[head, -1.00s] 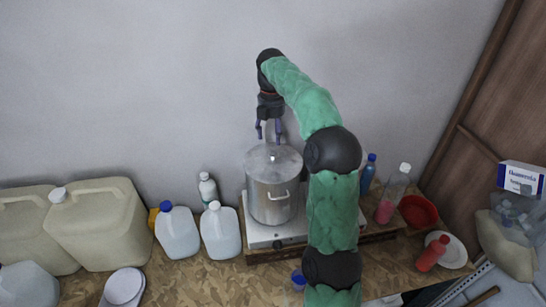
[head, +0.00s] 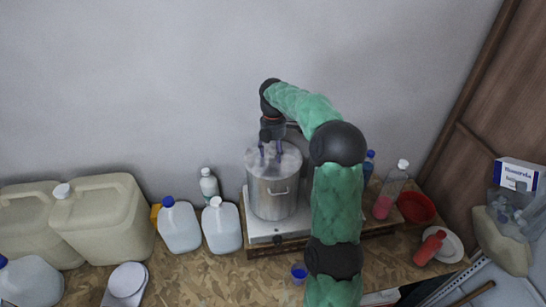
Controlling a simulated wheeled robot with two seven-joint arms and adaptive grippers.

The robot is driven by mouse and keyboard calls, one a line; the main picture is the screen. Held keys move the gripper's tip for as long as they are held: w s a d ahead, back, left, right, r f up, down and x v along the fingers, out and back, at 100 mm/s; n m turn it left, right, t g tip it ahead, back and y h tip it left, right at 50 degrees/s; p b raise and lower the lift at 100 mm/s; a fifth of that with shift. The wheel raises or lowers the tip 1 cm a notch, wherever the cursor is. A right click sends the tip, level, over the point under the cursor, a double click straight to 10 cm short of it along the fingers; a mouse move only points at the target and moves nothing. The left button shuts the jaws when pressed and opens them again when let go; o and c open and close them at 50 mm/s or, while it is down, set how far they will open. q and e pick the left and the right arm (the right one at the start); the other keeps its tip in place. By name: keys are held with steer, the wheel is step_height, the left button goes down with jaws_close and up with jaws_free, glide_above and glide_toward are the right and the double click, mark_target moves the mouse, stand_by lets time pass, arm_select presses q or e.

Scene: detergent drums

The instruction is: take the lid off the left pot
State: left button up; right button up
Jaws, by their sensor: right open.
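A tall steel pot (head: 268,203) with a side handle stands upright on a white hotplate (head: 262,232). A steel lid (head: 291,161) covers its top. It is the only pot I can see; my right arm hides what is directly to its right. My right gripper (head: 271,157) points down over the lid with its two dark fingers apart, one on each side of the lid's middle. The lid's knob cannot be made out between them, and I cannot tell whether the fingers touch the lid. My left gripper is out of view.
White jugs (head: 221,229) and a small bottle (head: 209,186) stand close left of the hotplate, with large beige canisters (head: 103,220) farther left. To the right are a pink-filled bottle (head: 386,203), a red bowl (head: 417,207) and a red bottle (head: 430,248). A blue cup (head: 299,273) sits in front.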

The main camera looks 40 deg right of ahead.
mark_target(273, 151)
steer(key=shift+s, duration=0.1)
jaws_close()
steer(key=shift+r, duration=0.15)
steer(key=shift+r+b, duration=0.35)
steer(key=shift+r, duration=0.15)
step_height(273, 151, up, 2)
steer(key=shift+a+r+b, duration=0.15)
steer(key=shift+r+b, duration=0.1)
steer(key=shift+b, duration=0.25)
steer(key=s+a+r+b, duration=0.4)
steer(key=s+a+r, duration=0.4)
steer(key=a, duration=0.3)
steer(key=shift+r, duration=0.65)
